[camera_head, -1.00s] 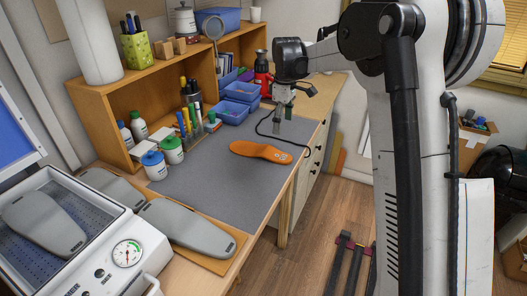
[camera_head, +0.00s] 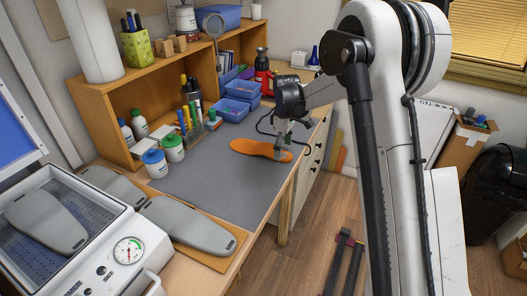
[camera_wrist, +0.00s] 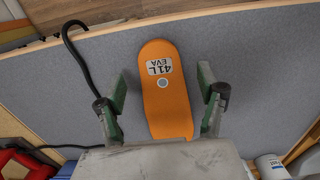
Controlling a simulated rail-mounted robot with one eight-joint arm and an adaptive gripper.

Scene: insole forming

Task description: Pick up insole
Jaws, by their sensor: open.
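The orange insole (camera_head: 256,149) lies flat on the grey mat (camera_head: 205,190) on the workbench. In the wrist view the insole (camera_wrist: 165,95) shows a white label reading "41 L EVA" and a small round mark below it. My gripper (camera_head: 281,152) is over the insole's right end in the head view. In the wrist view my gripper (camera_wrist: 161,80) is open, with one green-grey finger on each side of the insole and a gap to it on both sides. The lower end of the insole is hidden behind the gripper body.
A black cable (camera_wrist: 76,60) lies on the mat beside the insole. A wooden shelf (camera_head: 150,95) with blue bins (camera_head: 243,90), bottles and markers stands behind. Grey forms and a press with a gauge (camera_head: 128,251) are at the left. The mat's middle is clear.

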